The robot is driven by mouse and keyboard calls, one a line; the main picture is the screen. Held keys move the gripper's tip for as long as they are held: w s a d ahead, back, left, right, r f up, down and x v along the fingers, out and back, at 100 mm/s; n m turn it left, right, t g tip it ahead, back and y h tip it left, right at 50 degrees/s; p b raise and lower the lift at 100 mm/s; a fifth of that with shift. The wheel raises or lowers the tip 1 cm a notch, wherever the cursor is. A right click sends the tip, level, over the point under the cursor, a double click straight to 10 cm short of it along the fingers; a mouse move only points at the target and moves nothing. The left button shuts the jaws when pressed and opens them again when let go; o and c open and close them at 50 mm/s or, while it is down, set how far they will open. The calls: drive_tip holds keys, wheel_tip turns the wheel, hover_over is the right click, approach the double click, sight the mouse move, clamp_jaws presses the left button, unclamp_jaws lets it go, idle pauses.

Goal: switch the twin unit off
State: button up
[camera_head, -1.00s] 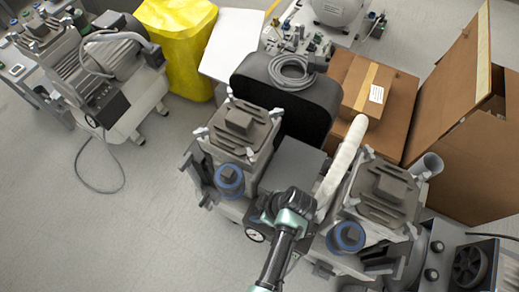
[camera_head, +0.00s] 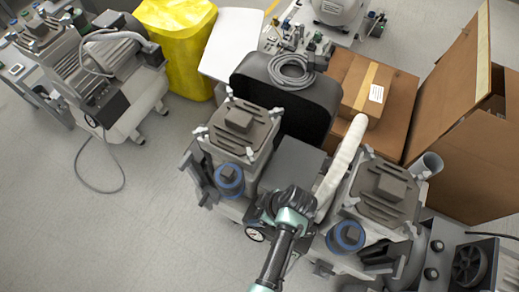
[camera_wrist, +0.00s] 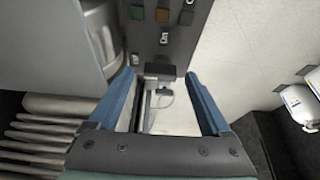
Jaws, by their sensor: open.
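The twin unit has two grey motor heads, a left one (camera_head: 238,130) and a right one (camera_head: 383,195), each with a blue ring at its front. My gripper (camera_wrist: 162,78) is open, its two blue fingers spread in the wrist view. In the head view my wrist is over the gap between the two heads, and my fingertips are hidden there. A dark grey panel (camera_wrist: 163,50) runs ahead of my fingers in the wrist view. It carries a green switch (camera_wrist: 137,13) and an orange-brown one (camera_wrist: 162,15). A dark block (camera_wrist: 160,71) shows between my fingertips; contact cannot be told.
A pressure gauge (camera_head: 255,234) sits low at the unit's front. A black tank (camera_head: 285,95) with a coiled grey hose (camera_head: 291,72) stands behind. Cardboard boxes (camera_head: 371,90) are at the back right.

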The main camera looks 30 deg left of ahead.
drive_tip(key=p+v, duration=0.3)
drive_tip(key=v, duration=1)
drive_tip(key=shift+f, duration=0.1)
